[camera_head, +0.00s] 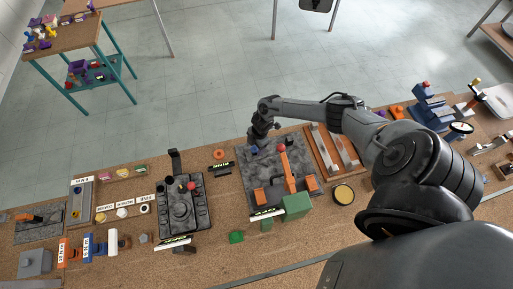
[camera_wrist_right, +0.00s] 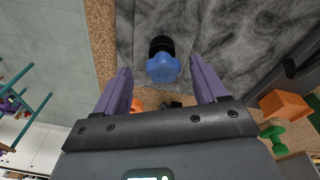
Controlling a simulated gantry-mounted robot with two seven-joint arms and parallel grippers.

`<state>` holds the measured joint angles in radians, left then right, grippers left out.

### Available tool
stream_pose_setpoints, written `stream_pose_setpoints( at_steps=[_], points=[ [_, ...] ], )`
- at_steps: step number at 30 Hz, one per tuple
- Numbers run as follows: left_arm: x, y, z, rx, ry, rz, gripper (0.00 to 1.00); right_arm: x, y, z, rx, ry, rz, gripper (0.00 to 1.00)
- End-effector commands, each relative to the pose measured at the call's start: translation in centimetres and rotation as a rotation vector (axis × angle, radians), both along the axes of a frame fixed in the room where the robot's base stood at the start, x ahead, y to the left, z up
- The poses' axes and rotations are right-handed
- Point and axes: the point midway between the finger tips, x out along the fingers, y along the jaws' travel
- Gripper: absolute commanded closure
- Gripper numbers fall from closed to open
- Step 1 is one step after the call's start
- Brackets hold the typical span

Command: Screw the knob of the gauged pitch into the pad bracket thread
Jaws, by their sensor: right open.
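My right gripper (camera_head: 256,142) hangs over the far left part of a dark grey marbled board (camera_head: 262,186). In the right wrist view the gripper (camera_wrist_right: 161,88) is open, with its two purple fingers apart. A blue knob-like piece with a black end (camera_wrist_right: 163,68) lies between and just beyond the fingertips, apparently untouched. The same blue piece (camera_head: 254,149) shows small below the gripper in the head view. I cannot tell its thread pitch, or which part is the pad bracket thread. My left gripper is not in view.
A black fixture tray (camera_head: 182,205) lies to the left, and a wooden tray with metal bars (camera_head: 333,150) to the right. Bare bench shows in front.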

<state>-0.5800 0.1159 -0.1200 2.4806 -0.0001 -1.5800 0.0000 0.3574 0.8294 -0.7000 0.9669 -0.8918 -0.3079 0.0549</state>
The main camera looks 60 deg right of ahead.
Motion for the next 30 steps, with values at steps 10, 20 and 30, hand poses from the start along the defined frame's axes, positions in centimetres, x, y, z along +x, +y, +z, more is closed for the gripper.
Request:
stream_pose_setpoints(
  at_steps=[10,20,30],
  points=[
    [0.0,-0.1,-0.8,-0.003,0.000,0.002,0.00,0.0,-0.1,-0.3,-0.002,0.000,0.048,0.28],
    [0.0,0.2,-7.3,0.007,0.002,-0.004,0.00,0.2,-0.2,-1.0,-0.004,-0.002,0.639,0.28],
    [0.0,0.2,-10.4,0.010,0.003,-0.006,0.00,0.0,-0.1,-0.2,-0.001,0.001,1.038,0.28]
  ],
)
